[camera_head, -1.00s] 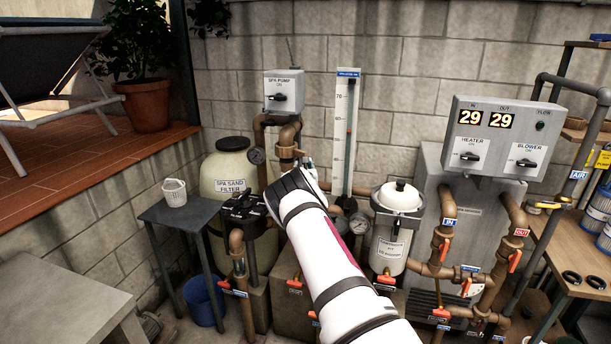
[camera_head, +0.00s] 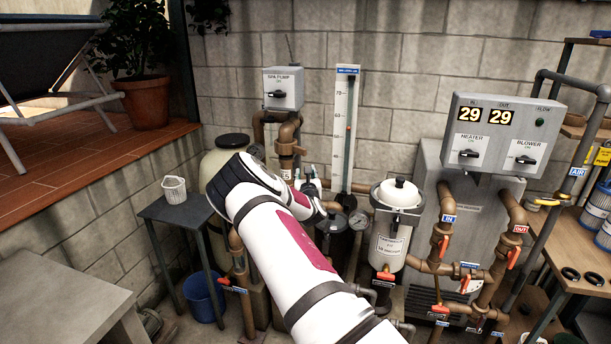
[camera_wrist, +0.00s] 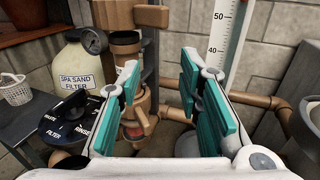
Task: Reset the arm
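My gripper (camera_wrist: 161,108) is open and empty in the wrist view, its two teal-padded fingers apart. In the head view my gripper (camera_head: 308,180) is partly hidden behind my white arm, in front of the brown pipes below the spa pump box (camera_head: 283,89). In the wrist view a brown pipe fitting with a red part (camera_wrist: 135,128) shows beyond and between the fingers. The black filter valve (camera_wrist: 75,118) with a "RINSE" label lies left of the fingers. The spa sand filter (camera_wrist: 75,72) stands behind it; in the head view my arm covers much of it.
A thermometer board (camera_head: 345,130) stands against the block wall right of my gripper. A chlorinator canister (camera_head: 393,220) and brown pipes with red valve handles (camera_head: 440,262) are to the right. A small table (camera_head: 165,212) with a white basket (camera_head: 174,189) is left.

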